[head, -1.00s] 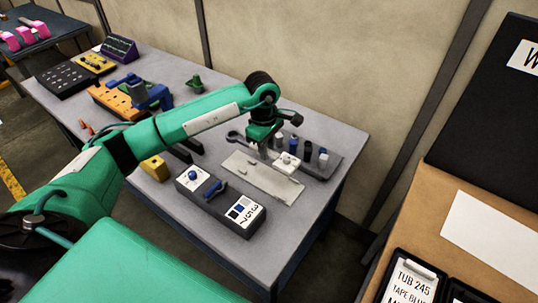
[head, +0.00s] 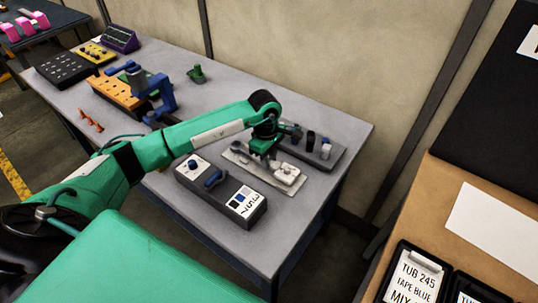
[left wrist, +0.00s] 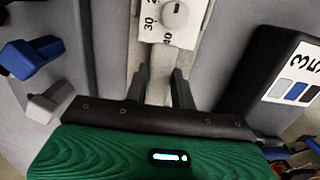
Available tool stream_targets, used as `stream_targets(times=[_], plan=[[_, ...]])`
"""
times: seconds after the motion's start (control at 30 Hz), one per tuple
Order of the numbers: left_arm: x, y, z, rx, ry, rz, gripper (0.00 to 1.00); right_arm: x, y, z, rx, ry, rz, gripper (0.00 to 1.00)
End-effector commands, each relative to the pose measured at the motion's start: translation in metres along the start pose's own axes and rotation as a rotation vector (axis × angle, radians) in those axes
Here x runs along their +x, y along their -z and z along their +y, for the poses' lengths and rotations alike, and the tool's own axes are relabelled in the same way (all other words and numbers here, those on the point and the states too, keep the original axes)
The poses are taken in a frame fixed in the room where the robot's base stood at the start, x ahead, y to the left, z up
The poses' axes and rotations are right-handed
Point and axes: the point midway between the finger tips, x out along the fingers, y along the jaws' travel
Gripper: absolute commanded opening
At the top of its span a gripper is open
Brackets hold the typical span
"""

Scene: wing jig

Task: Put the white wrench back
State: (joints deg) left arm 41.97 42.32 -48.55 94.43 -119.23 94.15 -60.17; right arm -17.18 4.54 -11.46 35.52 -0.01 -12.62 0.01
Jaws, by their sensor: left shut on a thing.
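The white wrench has a pale grey shaft with an open loop at its left end and a white dial block (head: 287,173) at its right end. Its numbered dial (left wrist: 172,18) and the shaft show in the left wrist view. My left gripper (head: 266,157) is shut on the shaft, with one dark finger on each side of it (left wrist: 161,88). The wrench lies along and over a long pale plate (head: 254,173) on the table. I cannot tell whether it touches the plate. My right gripper is not in view.
A dark rack (head: 335,160) with several upright cylinders stands just behind the plate. A grey box (head: 213,195) with a knob, a blue handle and a number label stands in front. An orange block (head: 117,90) is at the left. The table's right end is clear.

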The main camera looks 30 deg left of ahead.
Motion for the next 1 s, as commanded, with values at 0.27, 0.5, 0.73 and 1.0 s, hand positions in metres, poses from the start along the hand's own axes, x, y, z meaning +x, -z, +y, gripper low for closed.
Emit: stream_targets(times=[0.27, 0.5, 0.73, 1.0], plan=[[0.0023, 0.0003, 0.0005, 0.000, -0.002, 0.000, 0.00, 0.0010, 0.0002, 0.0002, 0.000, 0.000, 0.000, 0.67], [0.0030, 0.0002, 0.0004, 0.001, -0.003, 0.000, 0.00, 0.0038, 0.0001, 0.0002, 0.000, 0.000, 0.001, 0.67], [0.0030, -0.0005, -0.0003, 0.001, -0.002, 0.001, 0.00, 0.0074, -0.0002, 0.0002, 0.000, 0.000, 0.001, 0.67], [0.0029, -0.0006, -0.0003, 0.000, -0.002, 0.000, 0.00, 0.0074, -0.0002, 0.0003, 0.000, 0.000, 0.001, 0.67]])
